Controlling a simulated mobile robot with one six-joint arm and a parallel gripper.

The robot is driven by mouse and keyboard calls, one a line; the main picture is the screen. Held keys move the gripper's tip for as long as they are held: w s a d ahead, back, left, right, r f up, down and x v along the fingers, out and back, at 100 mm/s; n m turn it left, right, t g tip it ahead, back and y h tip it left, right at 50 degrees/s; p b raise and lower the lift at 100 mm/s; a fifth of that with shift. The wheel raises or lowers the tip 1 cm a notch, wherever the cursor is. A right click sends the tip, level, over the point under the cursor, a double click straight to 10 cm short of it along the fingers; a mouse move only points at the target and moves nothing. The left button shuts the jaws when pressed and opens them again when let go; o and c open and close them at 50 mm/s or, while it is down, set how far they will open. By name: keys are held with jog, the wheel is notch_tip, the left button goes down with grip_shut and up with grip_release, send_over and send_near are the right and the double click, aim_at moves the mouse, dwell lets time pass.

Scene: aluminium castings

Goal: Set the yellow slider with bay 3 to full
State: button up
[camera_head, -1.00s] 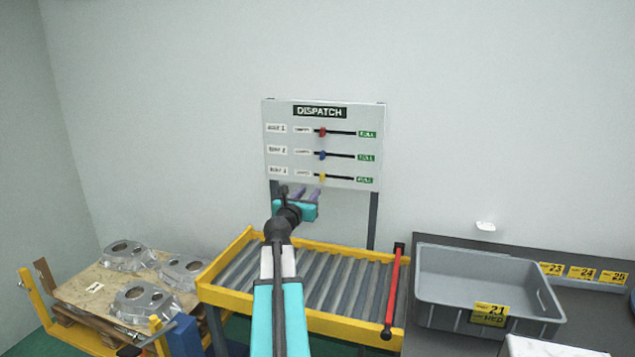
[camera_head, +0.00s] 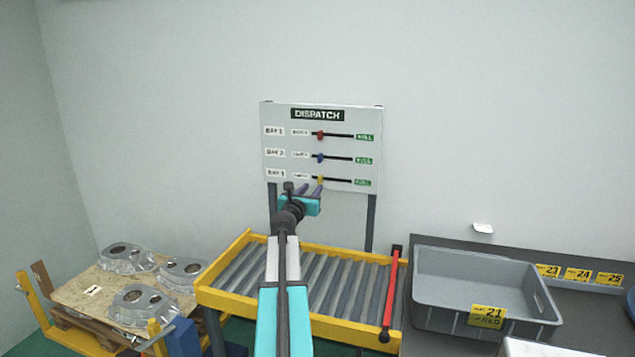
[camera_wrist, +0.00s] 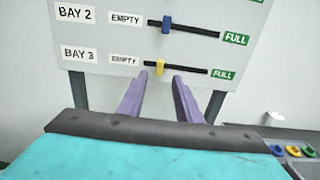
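The yellow slider (camera_wrist: 160,67) sits near the EMPTY end of the BAY 3 track (camera_wrist: 190,70) on the dispatch board (camera_head: 350,112). The green FULL label (camera_wrist: 223,75) is at the track's right end. In the head view the yellow slider (camera_head: 320,180) shows just above my fingers. My gripper (camera_wrist: 160,82) is open and empty, its two purple fingers apart and pointing at the board. In the wrist view the slider appears between and just beyond the fingertips. I cannot tell whether they touch it. My gripper also shows in the head view (camera_head: 310,190), in front of the board's lower edge.
Above it are the blue slider (camera_head: 320,157) and red slider (camera_head: 320,134), both toward EMPTY. A roller conveyor (camera_head: 330,285) stands below the board. A grey crate (camera_head: 480,255) is at right, and a pallet with castings (camera_head: 75,290) at left.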

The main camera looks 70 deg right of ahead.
aim_at(319, 181)
jog(key=shift+w+d+p, duration=0.2)
jog(key=shift+d+p, duration=0.5)
jog(key=shift+d, duration=3.35)
grip_shut()
